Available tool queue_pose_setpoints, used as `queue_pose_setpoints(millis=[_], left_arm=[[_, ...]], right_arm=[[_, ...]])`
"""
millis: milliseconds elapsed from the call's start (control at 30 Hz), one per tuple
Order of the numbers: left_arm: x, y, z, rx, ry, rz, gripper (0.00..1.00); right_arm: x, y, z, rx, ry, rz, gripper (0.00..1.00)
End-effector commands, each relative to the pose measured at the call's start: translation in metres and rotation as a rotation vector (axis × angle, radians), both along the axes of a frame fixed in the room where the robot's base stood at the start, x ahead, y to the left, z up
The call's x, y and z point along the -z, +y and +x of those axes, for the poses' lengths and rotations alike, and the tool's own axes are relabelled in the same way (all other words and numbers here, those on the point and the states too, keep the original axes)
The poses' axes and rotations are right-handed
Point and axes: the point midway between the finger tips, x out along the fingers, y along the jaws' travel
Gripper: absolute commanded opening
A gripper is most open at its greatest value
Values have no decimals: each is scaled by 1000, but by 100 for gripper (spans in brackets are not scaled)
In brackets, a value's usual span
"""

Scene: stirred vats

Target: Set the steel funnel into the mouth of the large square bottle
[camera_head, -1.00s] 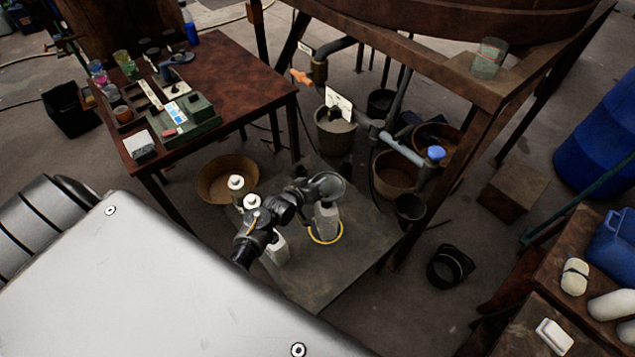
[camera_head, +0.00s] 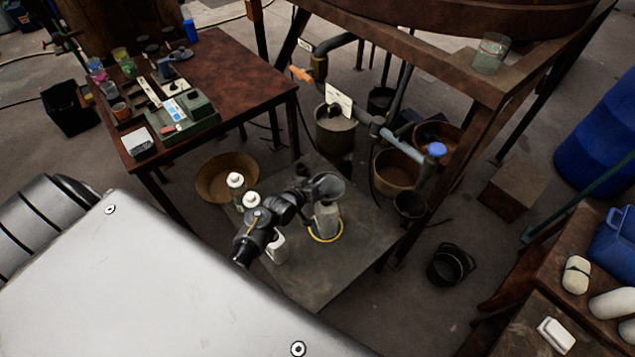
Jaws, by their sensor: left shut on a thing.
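The steel funnel (camera_head: 328,186) is a grey cone at the tip of my left arm, above the low grey platform. My left gripper (camera_head: 305,189) is shut on the funnel at its left side. Directly below the funnel stands the large square bottle (camera_head: 326,220), pale grey and upright inside a yellow ring (camera_head: 326,238). The funnel hides the bottle's mouth, so I cannot tell whether its stem is inside the mouth or above it. My right gripper is not in view.
Two white-capped bottles (camera_head: 235,181) and a white container (camera_head: 276,247) stand left of the square bottle, close to my left arm. A tan bowl (camera_head: 227,178) is behind them. The platform's front (camera_head: 320,285) is clear.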

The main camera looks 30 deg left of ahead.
Motion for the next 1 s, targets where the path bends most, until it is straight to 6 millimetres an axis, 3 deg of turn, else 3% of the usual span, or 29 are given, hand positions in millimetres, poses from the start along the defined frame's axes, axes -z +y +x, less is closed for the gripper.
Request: queue_pose_setpoints(millis=[1000], left_arm=[[12,0,0,0,0,0,0]], right_arm=[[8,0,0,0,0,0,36]])
